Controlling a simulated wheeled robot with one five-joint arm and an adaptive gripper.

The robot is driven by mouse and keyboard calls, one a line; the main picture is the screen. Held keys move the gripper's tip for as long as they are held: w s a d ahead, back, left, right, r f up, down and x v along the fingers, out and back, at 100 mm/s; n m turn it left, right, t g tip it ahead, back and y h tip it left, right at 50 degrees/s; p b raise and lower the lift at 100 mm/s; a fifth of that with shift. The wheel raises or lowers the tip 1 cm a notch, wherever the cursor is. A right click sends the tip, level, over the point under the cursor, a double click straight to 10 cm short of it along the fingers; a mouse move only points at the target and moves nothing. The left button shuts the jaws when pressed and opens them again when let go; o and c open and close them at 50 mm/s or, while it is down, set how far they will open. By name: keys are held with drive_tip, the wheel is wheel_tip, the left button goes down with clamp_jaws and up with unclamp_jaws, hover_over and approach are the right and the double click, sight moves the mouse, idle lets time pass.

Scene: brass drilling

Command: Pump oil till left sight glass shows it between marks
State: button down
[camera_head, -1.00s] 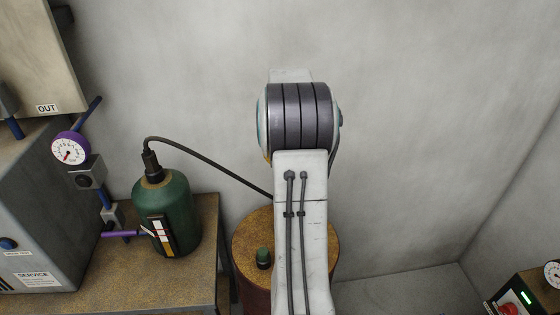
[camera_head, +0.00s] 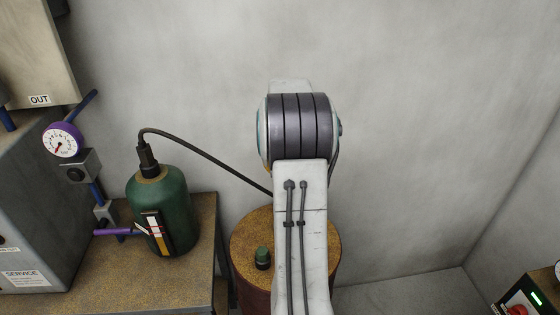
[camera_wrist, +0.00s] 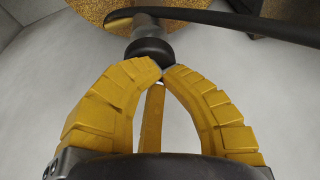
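The green oil tank (camera_head: 174,205) stands on the left bench in the head view. On its front is a slanted sight glass (camera_head: 157,238), pale above and amber lower down, with small red marks; the exact level is too small to read. A rusty-topped drum (camera_head: 248,232) stands right of the bench, partly hidden by my arm. My gripper (camera_wrist: 163,70) has yellow fingers with tips nearly together, just at a black round knob (camera_wrist: 150,50) in the wrist view. The knob sits on a grey stem above the drum top. Contact with it is unclear. The head view hides my gripper.
A black hose (camera_head: 205,160) runs from the tank's cap towards the drum. A small green-capped item (camera_head: 262,257) sits on the drum top. A purple gauge (camera_head: 63,140) and pipework stand at the left. A control box (camera_head: 530,298) is at the lower right.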

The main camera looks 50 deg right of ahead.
wheel_tip(320, 180, up, 4)
drive_tip(key=p, duration=0.3)
drive_tip(key=shift+a+r, duration=0.15)
drive_tip(key=v, duration=0.9)
drive_tip(key=shift+r, duration=0.25)
drive_tip(key=shift+s, duration=0.1)
idle(0.6)
drive_tip(key=c, duration=1.9)
unclamp_jaws()
clamp_jaws()
